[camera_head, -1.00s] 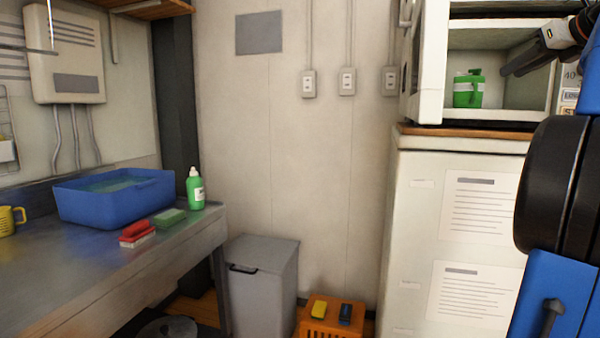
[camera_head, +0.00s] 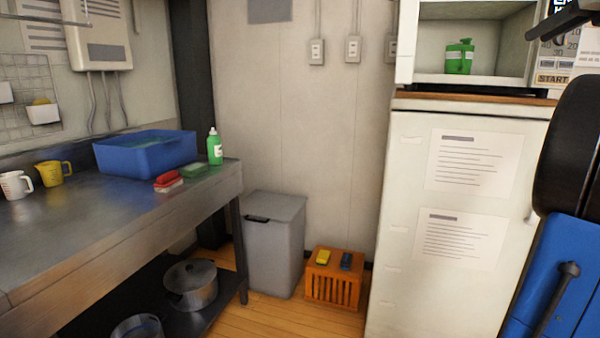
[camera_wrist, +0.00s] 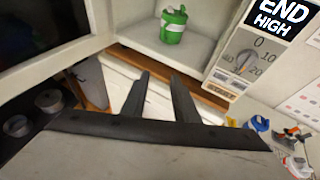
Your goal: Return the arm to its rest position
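My gripper (camera_wrist: 160,76) shows in the wrist view with its two dark fingers apart and nothing between them. A green lidded container with a white band (camera_head: 459,62) stands upright inside the open white microwave (camera_head: 488,80). The container also shows in the wrist view (camera_wrist: 173,27), beyond the fingertips and apart from them. The microwave's dial panel (camera_wrist: 243,60) is to the right of its opening.
The microwave sits on a white fridge (camera_head: 400,200) with a wooden top. The open microwave door (camera_wrist: 50,75) is close at the left in the wrist view. A steel counter (camera_head: 110,215) with a blue basin (camera_head: 145,155) stands at left. Some floor (camera_head: 250,318) is clear.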

